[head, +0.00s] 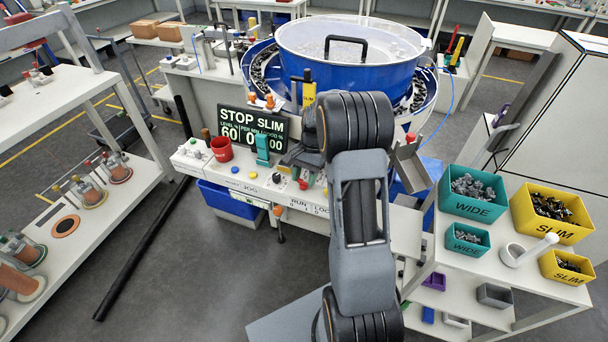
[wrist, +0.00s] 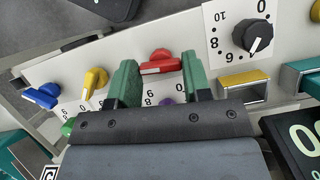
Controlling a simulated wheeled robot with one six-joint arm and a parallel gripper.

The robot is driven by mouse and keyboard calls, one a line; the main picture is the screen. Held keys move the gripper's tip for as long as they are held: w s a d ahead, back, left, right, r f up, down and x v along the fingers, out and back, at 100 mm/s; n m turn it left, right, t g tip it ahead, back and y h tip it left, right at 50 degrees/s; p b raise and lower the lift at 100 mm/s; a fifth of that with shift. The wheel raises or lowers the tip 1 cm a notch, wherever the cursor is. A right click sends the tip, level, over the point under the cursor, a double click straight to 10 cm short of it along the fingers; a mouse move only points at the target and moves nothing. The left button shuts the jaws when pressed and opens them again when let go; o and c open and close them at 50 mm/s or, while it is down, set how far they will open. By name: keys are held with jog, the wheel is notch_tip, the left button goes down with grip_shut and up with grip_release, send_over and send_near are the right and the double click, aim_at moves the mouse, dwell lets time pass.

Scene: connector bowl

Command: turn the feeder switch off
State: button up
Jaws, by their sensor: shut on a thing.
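My gripper (wrist: 159,62) has its two green fingers on either side of a red switch knob (wrist: 160,64) on the white control panel (wrist: 206,78). The knob has a white stripe, and printed numbers show around it, partly hidden by the fingers. In the head view a red knob (head: 302,184) shows beside my gripper's dark body, at the panel's front. I cannot read a feeder label on any switch.
In the wrist view a black dial (wrist: 253,36) and a yellow piece (wrist: 244,79) sit to the right, yellow (wrist: 95,80) and blue (wrist: 43,95) knobs to the left. The head view shows a red mug (head: 222,149), a display reading STOP SLIM (head: 253,130) and a big blue bowl (head: 335,75).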

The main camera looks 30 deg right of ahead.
jog(key=n+h, duration=0.1)
jog(key=n, duration=0.1)
jog(key=n+g+p, duration=0.1)
jog(key=n, duration=0.2)
jog(key=shift+w+a+n+h, duration=0.1)
jog(key=shift+a+n+h, duration=0.05)
jog(key=shift+n+h, duration=0.2)
jog(key=shift+a+n+g+h, duration=0.15)
jog(key=shift+n+h, duration=0.35)
jog(key=shift+n, duration=0.6)
jog(key=shift+d+n+g+h, duration=0.15)
jog(key=shift+n+h, duration=0.3)
jog(key=shift+n, duration=0.6)
jog(key=shift+a+n, duration=0.1)
jog(key=shift+n, duration=0.2)
jog(key=o, duration=0.9)
jog(key=shift+r, duration=0.1)
jog(key=v, duration=1.3)
jog(key=shift+w+r, duration=0.25)
jog(key=shift+r, duration=0.05)
